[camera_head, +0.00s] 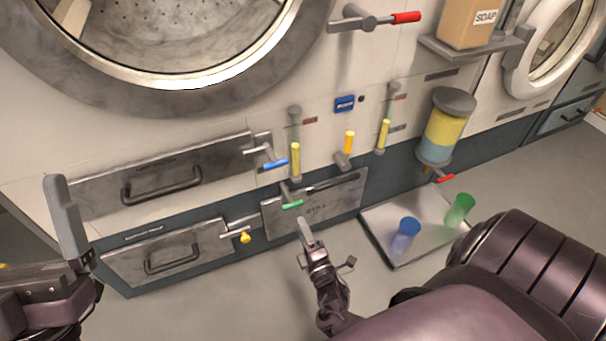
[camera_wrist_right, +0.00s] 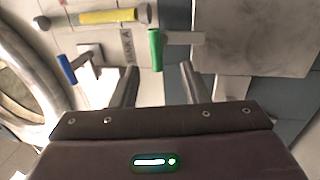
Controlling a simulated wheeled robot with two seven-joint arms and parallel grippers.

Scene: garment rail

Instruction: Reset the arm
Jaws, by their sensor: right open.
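My right gripper (camera_head: 305,232) is in front of the lower metal panel (camera_head: 330,205) of the big washing machine. In the right wrist view its two fingers (camera_wrist_right: 158,75) stand apart with nothing between them. The green-handled lever (camera_head: 292,204) is above and slightly left of it in the head view. That green handle (camera_wrist_right: 155,48) shows just beyond the fingers in the wrist view, apart from them as far as I can see. My left gripper (camera_head: 68,220) is at the left edge, before the drawers. One finger shows clearly, so its opening is unclear.
Blue (camera_head: 275,164), yellow (camera_head: 245,238) and red (camera_head: 405,17) handles stick out from the machine front. A tray (camera_head: 385,250) on the floor holds a blue cup (camera_head: 405,232) and a green cup (camera_head: 460,208). A dispenser (camera_head: 443,125) hangs above it.

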